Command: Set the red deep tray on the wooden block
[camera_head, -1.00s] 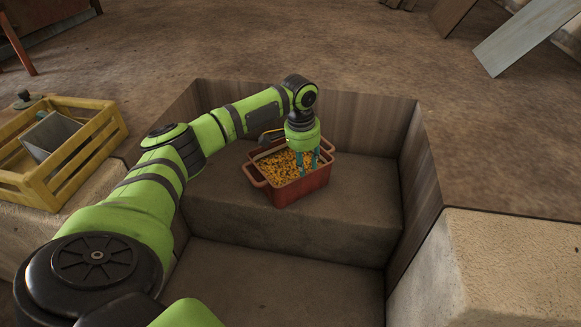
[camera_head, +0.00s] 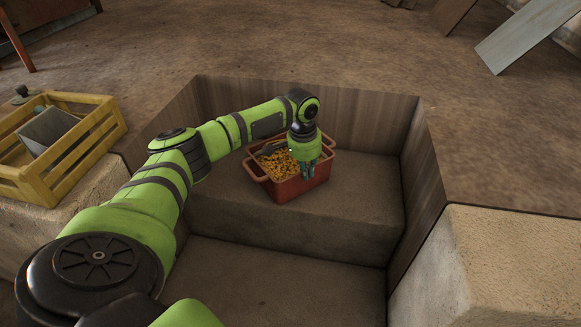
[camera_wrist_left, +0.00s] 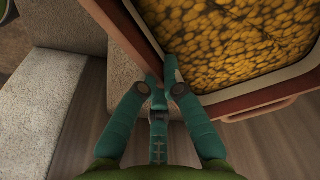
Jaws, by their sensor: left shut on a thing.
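The red deep tray (camera_head: 290,190), full of yellow-orange pieces, sits upright on a brown step inside the sunken pit in the head view. My left gripper (camera_head: 307,170) comes down on the tray's right side and is shut on its rim. In the left wrist view, the fingers (camera_wrist_left: 163,80) straddle the tray's rim (camera_wrist_left: 250,98), with the yellow pieces to their right. I cannot pick out a clearly wooden block; the step's top (camera_head: 360,190) looks brown and stony. My right gripper is not in view.
Wood-grained walls (camera_head: 365,120) surround the pit. A yellow crate (camera_head: 85,150) with a grey box (camera_head: 48,130) stands on a pale block at left. Another pale block (camera_head: 515,255) is at right. The step right of the tray is clear.

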